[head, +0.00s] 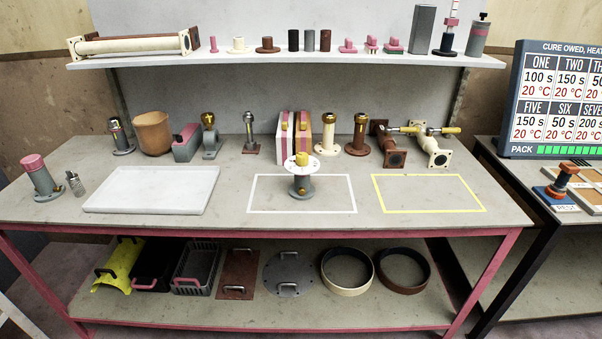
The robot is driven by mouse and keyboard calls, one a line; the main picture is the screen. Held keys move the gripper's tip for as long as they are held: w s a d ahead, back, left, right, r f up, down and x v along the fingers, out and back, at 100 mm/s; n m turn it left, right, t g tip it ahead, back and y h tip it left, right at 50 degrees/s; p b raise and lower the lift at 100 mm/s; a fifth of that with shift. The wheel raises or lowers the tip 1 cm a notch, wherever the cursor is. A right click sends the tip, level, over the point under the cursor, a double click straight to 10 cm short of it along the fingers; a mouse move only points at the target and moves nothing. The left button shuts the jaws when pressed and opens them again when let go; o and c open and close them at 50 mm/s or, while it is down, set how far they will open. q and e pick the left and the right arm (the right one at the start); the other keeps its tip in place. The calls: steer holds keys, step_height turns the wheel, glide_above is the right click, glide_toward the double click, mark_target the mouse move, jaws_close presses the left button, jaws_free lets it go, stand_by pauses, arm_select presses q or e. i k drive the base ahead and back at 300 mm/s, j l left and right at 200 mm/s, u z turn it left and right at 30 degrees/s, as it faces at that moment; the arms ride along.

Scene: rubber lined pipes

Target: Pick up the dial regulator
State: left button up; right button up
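The thing that looks most like the dial regulator (301,184) stands upright inside the white outlined rectangle (257,211) at the middle of the bench. It has a grey flanged body, a white disc with small dark marks, and a brass knob on top. Nothing touches it. Neither of my grippers shows in the head view.
The workbench (230,205) holds a white tray (150,208) at left and a yellow outlined rectangle (430,211) at right. A row of fittings, including a brown pot (152,133), stands behind. A pink-capped fitting (40,178) stands at far left. The bench front is clear.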

mark_target(302, 189)
steer(key=i+j+z, duration=1.15)
steer(key=j, duration=0.2)
steer(key=k, duration=0.1)
